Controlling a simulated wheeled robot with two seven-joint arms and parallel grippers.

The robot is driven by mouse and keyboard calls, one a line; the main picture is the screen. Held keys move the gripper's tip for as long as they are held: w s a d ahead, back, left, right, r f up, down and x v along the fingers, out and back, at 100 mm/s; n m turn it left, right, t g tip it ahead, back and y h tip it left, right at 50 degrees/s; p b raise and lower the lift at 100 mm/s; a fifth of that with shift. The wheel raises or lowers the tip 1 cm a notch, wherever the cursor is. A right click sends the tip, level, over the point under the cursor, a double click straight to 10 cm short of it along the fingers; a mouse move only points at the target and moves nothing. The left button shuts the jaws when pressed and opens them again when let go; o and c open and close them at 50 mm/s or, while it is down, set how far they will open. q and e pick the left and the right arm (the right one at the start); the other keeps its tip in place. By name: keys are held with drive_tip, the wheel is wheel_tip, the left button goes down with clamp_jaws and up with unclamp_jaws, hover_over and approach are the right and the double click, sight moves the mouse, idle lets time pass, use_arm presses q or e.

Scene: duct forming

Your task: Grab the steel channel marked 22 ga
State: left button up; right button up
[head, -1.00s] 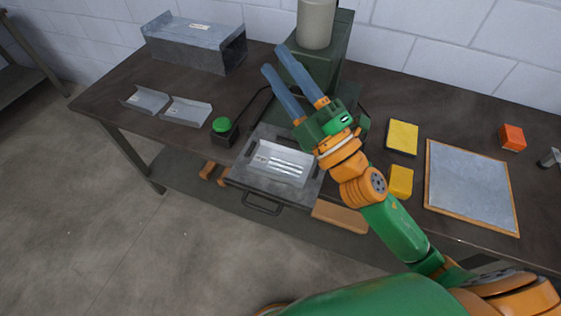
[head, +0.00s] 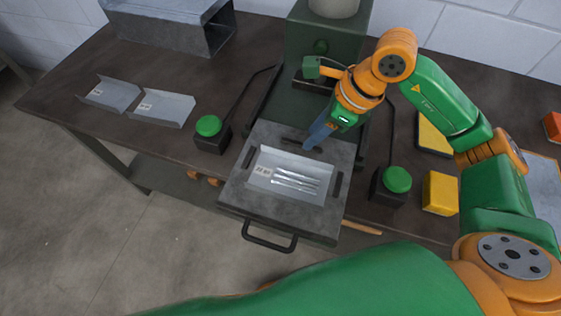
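A bright steel channel (head: 314,165) lies in the grey tray (head: 236,194) at the front of the press, with several slots or rods along its middle. It bears a small tag at its left end, too small to read surely. Two more tagged channels, one at left (head: 118,94) and one beside it (head: 172,107), lie on the table; their tags are unreadable. My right gripper (head: 308,146) points down at the tray's far edge, just beyond the channel. Its blue fingers overlap in this view, so their opening is hidden. My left gripper is out of view.
A green press (head: 300,40) stands behind the tray. Green push buttons flank it at left (head: 208,126) and right (head: 397,180). A large duct (head: 165,27) sits at the back left. A yellow block (head: 440,192) is at right. The table's left front is clear.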

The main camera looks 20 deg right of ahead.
sight(300, 156)
drive_tip(key=shift+s+f, duration=0.1)
drive_tip(key=shift+f, duration=0.3)
drive_tip(key=shift+s+a+f+p, duration=0.65)
drive_tip(key=shift+a+f+p, duration=0.3)
drive_tip(key=shift+p, duration=0.25)
drive_tip(key=x, duration=0.3)
drive_tip(key=shift+w+d+f, duration=0.1)
drive_tip(key=shift+w+f, duration=0.15)
drive_tip(key=shift+w, duration=0.05)
drive_tip(key=shift+w+f, duration=0.15)
drive_tip(key=shift+f, duration=0.05)
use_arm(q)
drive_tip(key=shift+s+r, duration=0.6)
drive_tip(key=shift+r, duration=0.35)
use_arm(e)
clamp_jaws()
